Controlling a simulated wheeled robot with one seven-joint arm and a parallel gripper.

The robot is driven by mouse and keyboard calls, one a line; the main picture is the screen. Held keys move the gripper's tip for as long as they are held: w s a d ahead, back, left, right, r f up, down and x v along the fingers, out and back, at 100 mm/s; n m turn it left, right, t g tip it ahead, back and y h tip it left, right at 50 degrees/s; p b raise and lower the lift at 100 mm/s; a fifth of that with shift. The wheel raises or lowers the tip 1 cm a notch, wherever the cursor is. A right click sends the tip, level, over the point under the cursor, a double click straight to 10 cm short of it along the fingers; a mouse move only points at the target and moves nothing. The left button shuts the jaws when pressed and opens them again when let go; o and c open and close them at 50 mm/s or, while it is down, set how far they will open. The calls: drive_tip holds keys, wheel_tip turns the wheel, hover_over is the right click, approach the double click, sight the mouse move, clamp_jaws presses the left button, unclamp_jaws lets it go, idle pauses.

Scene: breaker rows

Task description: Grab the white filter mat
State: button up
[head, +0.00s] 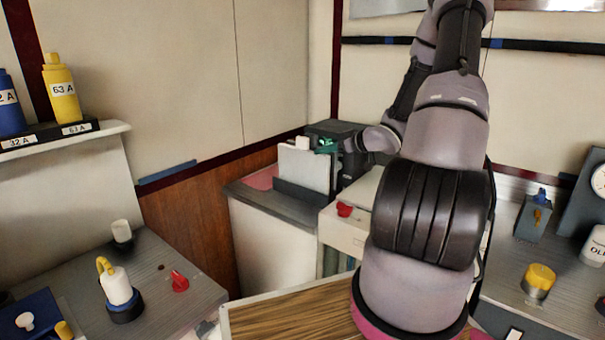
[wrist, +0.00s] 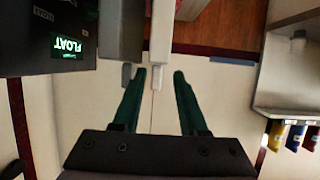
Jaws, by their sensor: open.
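The white filter mat appears to be the upright white panel (head: 303,169) in the head view, standing in a dark grey holder on the far counter. In the wrist view it appears as a narrow white slab (wrist: 162,32) seen nearly edge-on. My gripper (head: 326,147) has green fingers and is near the panel's upper right edge. In the wrist view my gripper (wrist: 160,74) is open and empty, with the slab's near end ahead of the gap between the fingertips. I cannot tell how far apart they are. My arm hides part of the counter.
A dark box with a lit FLOAT display (wrist: 68,46) stands close beside the gripper. A red knob (head: 344,209) sits on the cream cabinet nearer me. The left bench holds a white bottle (head: 116,286) and a red knob (head: 179,281). A wall shelf (head: 62,139) is at left.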

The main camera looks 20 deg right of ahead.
sight(310, 151)
drive_tip(key=x, duration=0.9)
drive_tip(key=shift+w, duration=0.35)
clamp_jaws()
idle(1.0)
